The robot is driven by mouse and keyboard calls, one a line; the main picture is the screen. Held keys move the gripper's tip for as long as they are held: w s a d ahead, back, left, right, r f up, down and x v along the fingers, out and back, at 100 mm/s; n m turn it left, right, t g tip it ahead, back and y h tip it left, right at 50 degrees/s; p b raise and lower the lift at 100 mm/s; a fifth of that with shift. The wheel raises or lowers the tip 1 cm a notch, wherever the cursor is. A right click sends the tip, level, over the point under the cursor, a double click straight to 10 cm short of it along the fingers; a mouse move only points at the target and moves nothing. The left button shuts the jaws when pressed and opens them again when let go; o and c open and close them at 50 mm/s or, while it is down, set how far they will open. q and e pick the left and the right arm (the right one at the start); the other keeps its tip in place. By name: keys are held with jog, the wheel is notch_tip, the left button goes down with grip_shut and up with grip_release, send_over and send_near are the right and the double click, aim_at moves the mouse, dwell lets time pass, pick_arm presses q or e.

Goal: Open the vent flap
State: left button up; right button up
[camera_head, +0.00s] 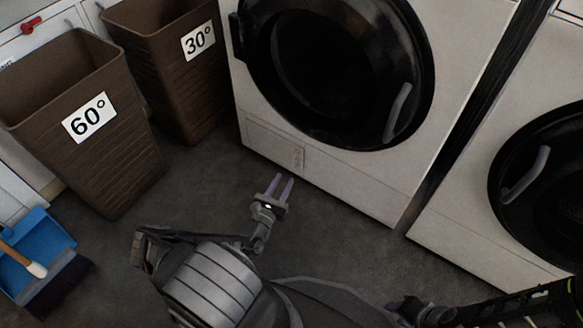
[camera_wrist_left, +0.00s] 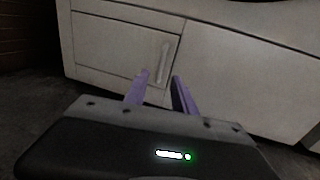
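The vent flap (camera_head: 270,144) is a pale rectangular panel low on the left of the white washing machine's front. It is closed, flush with the front, with a small upright handle (camera_head: 297,157) at its right end. In the left wrist view the flap (camera_wrist_left: 112,50) and its handle (camera_wrist_left: 164,60) show ahead of the fingers. My left gripper (camera_head: 279,186) is open and empty, its two purple fingers apart just in front of and below the handle, not touching it. It also shows in the left wrist view (camera_wrist_left: 160,88).
The washing machine (camera_head: 345,172) has a black round door above the flap. A second machine (camera_head: 465,225) stands to the right. Brown baskets marked 60° (camera_head: 120,160) and 30° (camera_head: 185,90) stand left. A blue dustpan (camera_head: 45,245) lies lower left. Grey floor before the flap is clear.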

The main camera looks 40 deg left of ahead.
aim_at(293, 165)
pick_arm(q)
jog(key=b+x, duration=0.2)
jog(key=x, duration=0.4)
jog(key=shift+f+b, duration=0.15)
jog(key=shift+b, duration=0.2)
jog(key=shift+w, duration=0.5)
grip_shut()
dwell(0.6)
